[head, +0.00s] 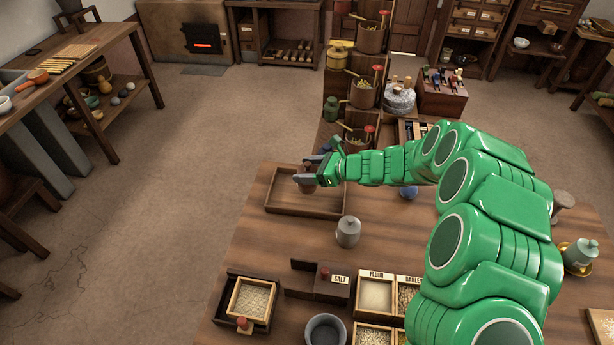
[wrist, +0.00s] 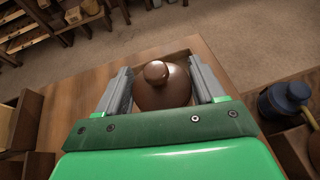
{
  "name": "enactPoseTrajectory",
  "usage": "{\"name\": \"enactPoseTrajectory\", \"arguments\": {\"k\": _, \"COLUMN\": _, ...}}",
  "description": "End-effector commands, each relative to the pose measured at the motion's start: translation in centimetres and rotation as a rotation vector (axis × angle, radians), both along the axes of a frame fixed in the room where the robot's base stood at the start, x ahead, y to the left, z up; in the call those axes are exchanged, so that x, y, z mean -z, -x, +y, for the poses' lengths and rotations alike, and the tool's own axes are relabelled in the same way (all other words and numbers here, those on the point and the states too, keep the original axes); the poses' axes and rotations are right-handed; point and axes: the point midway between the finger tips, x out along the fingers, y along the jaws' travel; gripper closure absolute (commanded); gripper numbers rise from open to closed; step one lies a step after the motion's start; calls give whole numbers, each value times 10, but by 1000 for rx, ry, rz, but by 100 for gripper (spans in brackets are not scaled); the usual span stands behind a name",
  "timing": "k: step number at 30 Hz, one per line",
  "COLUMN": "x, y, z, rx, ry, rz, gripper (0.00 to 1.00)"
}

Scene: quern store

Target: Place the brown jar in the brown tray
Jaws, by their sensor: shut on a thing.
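The brown jar (wrist: 163,90) has a round lid knob and sits between the two grey fingers of my gripper (wrist: 164,88) in the wrist view. The brown tray (head: 300,211) is a shallow rectangular wooden tray on the table. The jar is over or inside the tray; I cannot tell whether its base touches the tray floor. My fingers and wrist partly hide the jar.
A grey lidded jar (head: 348,231) stands just in front of the tray's right corner. A blue item (head: 408,192) is partly behind my arm. Grain boxes (head: 376,294), a salt box (head: 322,281) and a grey bowl (head: 326,330) line the near side. A tiered stand (head: 352,100) rises behind.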

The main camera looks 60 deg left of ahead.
Motion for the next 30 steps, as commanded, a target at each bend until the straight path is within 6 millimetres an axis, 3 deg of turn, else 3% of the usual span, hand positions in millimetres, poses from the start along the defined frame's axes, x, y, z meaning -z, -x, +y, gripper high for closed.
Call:
{"name": "enactPoseTrajectory", "arguments": {"k": 9, "x": 28, "y": -1, "z": 3, "rx": -1, "ry": -2, "rz": -1, "gripper": 100}}
{"name": "enactPoseTrajectory", "arguments": {"k": 22, "x": 34, "y": -1, "z": 2, "rx": 0, "ry": -1, "rz": 0, "gripper": 100}}
{"name": "enactPoseTrajectory", "arguments": {"k": 23, "x": 35, "y": -1, "z": 2, "rx": 0, "ry": -1, "rz": 0, "gripper": 30}}
{"name": "enactPoseTrajectory", "arguments": {"k": 27, "x": 34, "y": -1, "z": 2, "rx": 0, "ry": -1, "rz": 0, "gripper": 9}}
{"name": "enactPoseTrajectory", "arguments": {"k": 30, "x": 35, "y": -1, "z": 2, "rx": 0, "ry": -1, "rz": 0, "gripper": 6}}
